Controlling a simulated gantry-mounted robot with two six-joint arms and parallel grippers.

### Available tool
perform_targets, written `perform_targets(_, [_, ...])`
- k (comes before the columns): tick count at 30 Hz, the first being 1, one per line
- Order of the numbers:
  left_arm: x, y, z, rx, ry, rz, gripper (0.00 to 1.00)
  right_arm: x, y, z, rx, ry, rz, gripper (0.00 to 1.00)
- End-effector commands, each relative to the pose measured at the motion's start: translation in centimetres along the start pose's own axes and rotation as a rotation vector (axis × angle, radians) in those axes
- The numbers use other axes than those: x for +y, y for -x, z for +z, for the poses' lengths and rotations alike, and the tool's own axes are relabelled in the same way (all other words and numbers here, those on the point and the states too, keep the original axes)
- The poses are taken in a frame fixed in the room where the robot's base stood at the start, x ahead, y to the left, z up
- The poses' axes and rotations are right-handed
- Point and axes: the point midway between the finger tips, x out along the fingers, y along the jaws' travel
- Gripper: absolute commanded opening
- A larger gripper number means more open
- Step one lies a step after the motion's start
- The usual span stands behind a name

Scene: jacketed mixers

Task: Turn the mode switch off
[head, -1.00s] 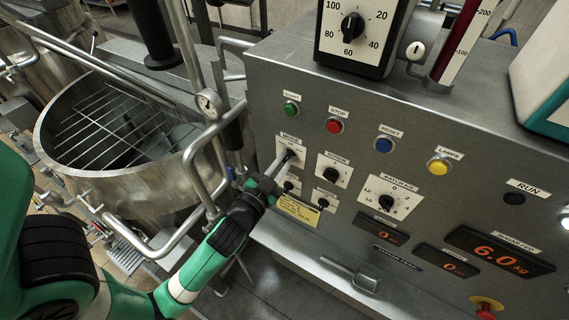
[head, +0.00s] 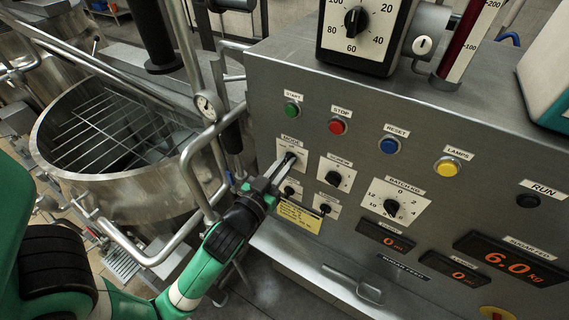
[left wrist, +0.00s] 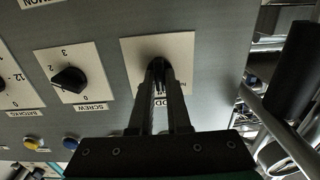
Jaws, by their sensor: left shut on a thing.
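The mode switch (head: 290,157) is a dark knob on a white plate under the MODE label, at the upper left of the grey control panel (head: 350,95). My left gripper (head: 284,168) reaches it from the lower left, its fingers shut on the knob. In the left wrist view the fingers (left wrist: 160,75) close around the black mode knob (left wrist: 158,62) on its white plate (left wrist: 185,50). The fingers hide most of the knob and its markings, so I cannot read its setting. My right gripper is not in view.
The screw knob (head: 334,178) is just right of the mode switch, with two small knobs below. Green start (head: 291,109) and red stop (head: 338,126) buttons sit above. A steel mixer vessel (head: 115,180) with pipe rails (head: 195,170) stands left of the panel.

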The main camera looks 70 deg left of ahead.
Motion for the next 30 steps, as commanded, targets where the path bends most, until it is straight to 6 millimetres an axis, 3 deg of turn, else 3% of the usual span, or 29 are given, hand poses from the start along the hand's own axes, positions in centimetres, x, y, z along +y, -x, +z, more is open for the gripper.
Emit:
perform_targets(5, [0.0,0.0,-0.1,0.001,-0.001,0.0,0.0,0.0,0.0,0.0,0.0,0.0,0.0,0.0])
perform_targets(6, [0.0,0.0,-0.1,0.001,-0.001,0.0,0.2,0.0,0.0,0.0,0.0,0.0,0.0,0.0])
perform_targets(10, [0.0,0.0,0.0,0.001,-0.001,0.0,0.44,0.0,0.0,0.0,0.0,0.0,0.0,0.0])
perform_targets(22, [0.1,0.8,0.1,0.0,-0.002,0.002,0.45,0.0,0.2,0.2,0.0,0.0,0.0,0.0])
perform_targets(26, [0.1,3.0,0.3,-0.001,-0.002,0.004,0.45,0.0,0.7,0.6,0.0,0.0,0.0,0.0])
perform_targets(30, [0.1,6.5,-0.2,-0.006,-0.006,0.006,0.45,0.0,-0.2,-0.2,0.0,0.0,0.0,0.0])
